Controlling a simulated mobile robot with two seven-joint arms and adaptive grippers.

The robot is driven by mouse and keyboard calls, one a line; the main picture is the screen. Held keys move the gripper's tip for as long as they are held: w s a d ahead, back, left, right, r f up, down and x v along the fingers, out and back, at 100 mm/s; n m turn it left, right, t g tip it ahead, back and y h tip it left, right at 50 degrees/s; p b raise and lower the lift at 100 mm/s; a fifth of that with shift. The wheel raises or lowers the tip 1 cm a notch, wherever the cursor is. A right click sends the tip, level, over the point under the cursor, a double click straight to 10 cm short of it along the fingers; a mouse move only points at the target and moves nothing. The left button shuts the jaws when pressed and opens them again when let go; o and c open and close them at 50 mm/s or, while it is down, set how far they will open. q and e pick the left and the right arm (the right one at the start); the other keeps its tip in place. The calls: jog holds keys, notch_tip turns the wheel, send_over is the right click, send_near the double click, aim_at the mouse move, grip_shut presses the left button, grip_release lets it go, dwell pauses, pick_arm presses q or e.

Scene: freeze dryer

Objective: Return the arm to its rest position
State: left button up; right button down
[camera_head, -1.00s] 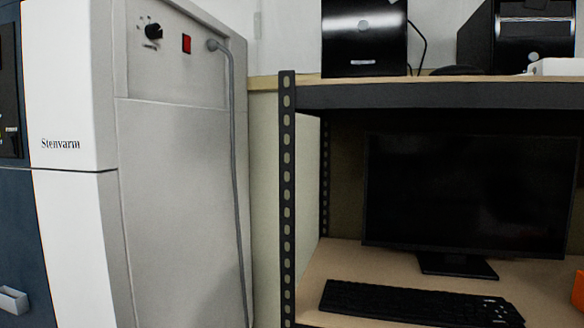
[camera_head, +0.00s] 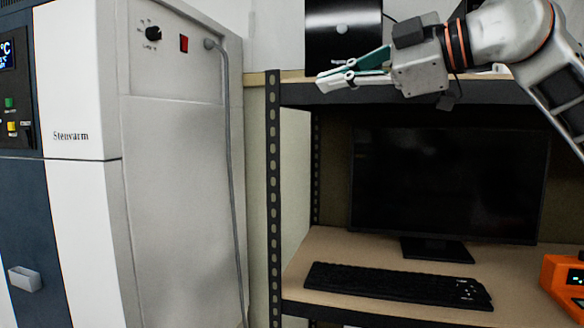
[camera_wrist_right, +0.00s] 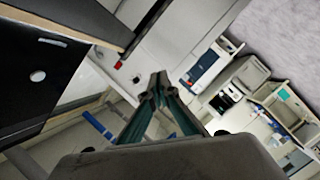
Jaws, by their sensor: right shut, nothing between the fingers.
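My right gripper (camera_head: 322,79) is raised in front of the shelf's upper board in the head view, its arm coming in from the upper right. Its green-and-grey fingers point left toward the freeze dryer (camera_head: 180,190) and are closed together with nothing between them. In the right wrist view the fingertips (camera_wrist_right: 158,88) meet, and no object is held. The gripper appears in front of the black computer case (camera_head: 340,35). My left gripper is not in either view.
A metal-framed shelf (camera_head: 273,200) stands right of the freeze dryer. It bears a monitor (camera_head: 450,185), a black keyboard (camera_head: 398,284) and an orange device (camera_head: 562,283) at the right edge. A grey cable (camera_head: 228,150) hangs down the dryer's side.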

jog(key=a+f+n+g+y, duration=0.2)
jog(key=a+f+g+y, duration=0.15)
jog(key=f, duration=0.65)
jog(key=a+f+n+g+y, duration=0.15)
jog(key=a+f+y, duration=0.25)
jog(key=f, duration=0.7)
jog(key=d+f+m+t+h, duration=0.35)
jog(key=f+m+t, duration=0.2)
jog(key=f, duration=0.45)
jog(key=w+d+f+m+t+h, duration=0.1)
jog(key=d+f+m+t+h, duration=0.4)
jog(key=f, duration=0.6)
jog(key=d+f+m+t+h, duration=0.1)
jog(key=d+f+m+t, duration=0.25)
jog(key=f+m, duration=0.45)
jog(key=s+d+f+m+g+h, duration=0.1)
jog(key=s+d+f+h, duration=0.15)
jog(key=f, duration=0.45)
jog(key=s+d+f+g+h, duration=0.1)
jog(key=s+f+h, duration=0.15)
jog(key=f, duration=0.55)
jog(key=s+d+f+m+g+h, duration=0.1)
jog(key=s+d+f, duration=0.1)
jog(key=s+f, duration=0.35)
jog(key=s+d+f+g+h, duration=0.2)
jog(key=s+d+f+g, duration=0.1)
jog(key=s+f, duration=1.2)
jog(key=shift+d+f+g, duration=0.15)
jog(key=shift+f+g, duration=0.75)
jog(key=shift+f, duration=0.05)
